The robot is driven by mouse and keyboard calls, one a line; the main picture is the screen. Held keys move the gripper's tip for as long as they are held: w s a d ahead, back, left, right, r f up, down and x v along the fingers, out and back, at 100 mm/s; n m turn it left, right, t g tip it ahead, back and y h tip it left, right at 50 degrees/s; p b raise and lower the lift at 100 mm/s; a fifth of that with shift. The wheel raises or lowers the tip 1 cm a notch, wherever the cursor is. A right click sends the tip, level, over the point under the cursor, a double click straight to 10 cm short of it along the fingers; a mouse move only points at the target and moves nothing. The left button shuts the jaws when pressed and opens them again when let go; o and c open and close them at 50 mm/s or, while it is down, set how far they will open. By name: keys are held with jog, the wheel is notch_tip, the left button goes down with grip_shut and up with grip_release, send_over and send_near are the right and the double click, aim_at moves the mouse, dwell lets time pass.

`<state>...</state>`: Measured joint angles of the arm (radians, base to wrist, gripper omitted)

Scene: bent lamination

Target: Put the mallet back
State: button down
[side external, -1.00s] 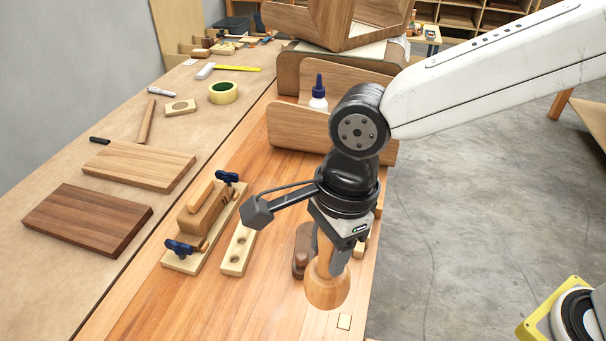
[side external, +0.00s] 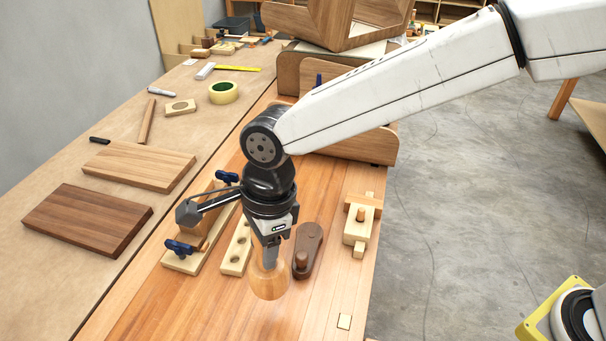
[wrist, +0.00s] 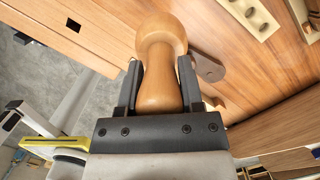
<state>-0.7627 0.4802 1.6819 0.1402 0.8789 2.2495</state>
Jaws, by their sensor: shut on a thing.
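The mallet (side external: 269,283) is a turned, light-wood piece with a rounded, bell-shaped head. My gripper (side external: 268,258) is shut on its narrower neck, and the head points down over the bench. In the wrist view the mallet (wrist: 163,45) sits between both fingers of my gripper (wrist: 160,85). I cannot tell whether the head touches the bench. A pale block with round holes (side external: 235,258) lies to the left of the mallet. It also shows at the top right of the wrist view (wrist: 238,8).
A dark brown wooden tool (side external: 311,243) lies close on the right. A pale marking gauge (side external: 356,232) lies farther right, near the bench edge. A jig with blue-knobbed clamps (side external: 178,261) stands left. Bent wood panels (side external: 375,145) stand behind. The front bench top (side external: 200,310) is clear.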

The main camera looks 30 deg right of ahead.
jog(key=w+a+f, duration=0.2)
jog(key=w+f, duration=0.1)
jog(key=f, duration=0.2)
jog(key=shift+a, duration=0.25)
jog(key=shift+w, duration=0.15)
jog(key=shift+w+a+f, duration=0.15)
jog(key=shift+f, duration=1.65)
jog(key=shift+f, duration=0.15)
jog(key=shift+c, duration=1.2)
grip_release()
notch_tip(320, 180, up, 12)
jog(key=d, duration=0.1)
jog(key=shift+d, duration=0.4)
